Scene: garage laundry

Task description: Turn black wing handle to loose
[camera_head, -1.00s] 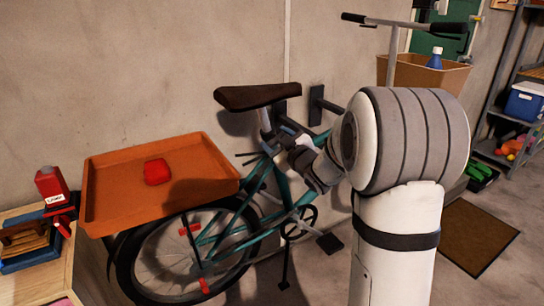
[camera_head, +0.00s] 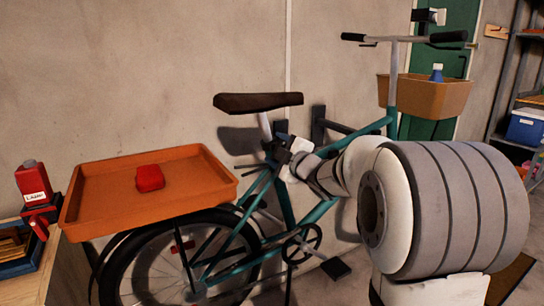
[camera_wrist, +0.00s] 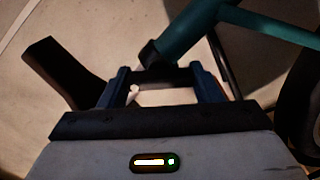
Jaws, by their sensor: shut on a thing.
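My gripper (camera_head: 278,156) reaches in from the right to the teal bicycle frame (camera_head: 322,209), just below the brown saddle (camera_head: 258,102). In the wrist view, its two blue fingers (camera_wrist: 160,88) stand on either side of a dark bar, which looks like the black wing handle (camera_wrist: 180,77). The gripper is shut on it. The handle lies right by the black-collared end of a teal tube (camera_wrist: 190,32). In the head view the handle is mostly hidden by the gripper, and its exact angle is hard to tell.
An orange tray (camera_head: 215,187) with a red object (camera_head: 150,178) sits over the rear wheel. A red bottle (camera_head: 33,182) stands on a bench at the left. A tan basket (camera_head: 448,98) holds a blue bottle (camera_head: 437,73) near the handlebar. The wall is close behind the bicycle.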

